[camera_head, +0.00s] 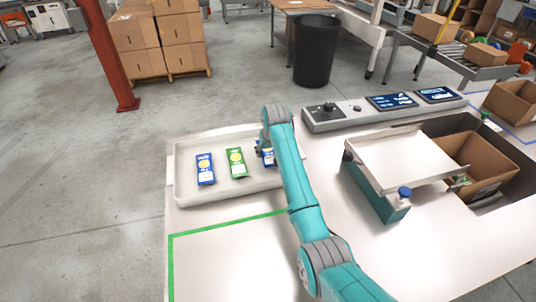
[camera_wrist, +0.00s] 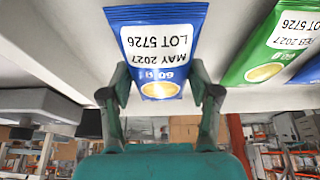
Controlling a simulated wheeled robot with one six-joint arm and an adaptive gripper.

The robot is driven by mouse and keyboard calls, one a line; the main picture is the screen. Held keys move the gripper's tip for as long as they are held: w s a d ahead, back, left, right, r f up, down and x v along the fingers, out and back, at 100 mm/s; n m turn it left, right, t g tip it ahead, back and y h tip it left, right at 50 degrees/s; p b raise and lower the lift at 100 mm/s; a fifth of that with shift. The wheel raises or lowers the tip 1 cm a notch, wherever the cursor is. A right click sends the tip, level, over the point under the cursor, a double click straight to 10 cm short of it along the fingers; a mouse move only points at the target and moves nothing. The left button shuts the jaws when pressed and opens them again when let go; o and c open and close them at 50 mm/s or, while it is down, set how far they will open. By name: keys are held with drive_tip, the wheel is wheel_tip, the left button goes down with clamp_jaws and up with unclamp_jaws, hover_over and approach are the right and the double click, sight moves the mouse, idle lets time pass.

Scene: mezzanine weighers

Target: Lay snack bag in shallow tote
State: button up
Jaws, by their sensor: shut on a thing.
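The shallow tote (camera_head: 183,187), pale and low-walled, sits at the left of the white table. In it lie a blue snack bag (camera_head: 205,170) and a green snack bag (camera_head: 237,162). At the tote's right part, another blue snack bag (camera_head: 267,157) shows partly behind my arm. In the wrist view my gripper (camera_wrist: 160,88) is shut on this blue bag (camera_wrist: 158,25), one finger at each side of its lower end. The green bag (camera_wrist: 270,50) is beside it with a gap. I cannot tell whether the held bag touches the tote floor.
A weigher with a white plate (camera_head: 405,157) stands right of my arm, and an open cardboard box (camera_head: 485,165) is beyond it. A grey control panel (camera_head: 335,117) with screens runs along the back. Green tape (camera_head: 230,222) marks clear table in front of the tote.

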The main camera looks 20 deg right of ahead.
drive_tip(key=shift+f, duration=0.85)
drive_tip(key=shift+f, duration=0.15)
drive_tip(key=o, duration=1.2)
drive_tip(key=shift+a, duration=0.1)
drive_tip(key=shift+c, duration=0.2)
drive_tip(key=shift+s+r, duration=0.1)
drive_tip(key=shift+r, duration=0.4)
drive_tip(key=v, duration=1.1)
drive_tip(key=shift+s+r, duration=0.15)
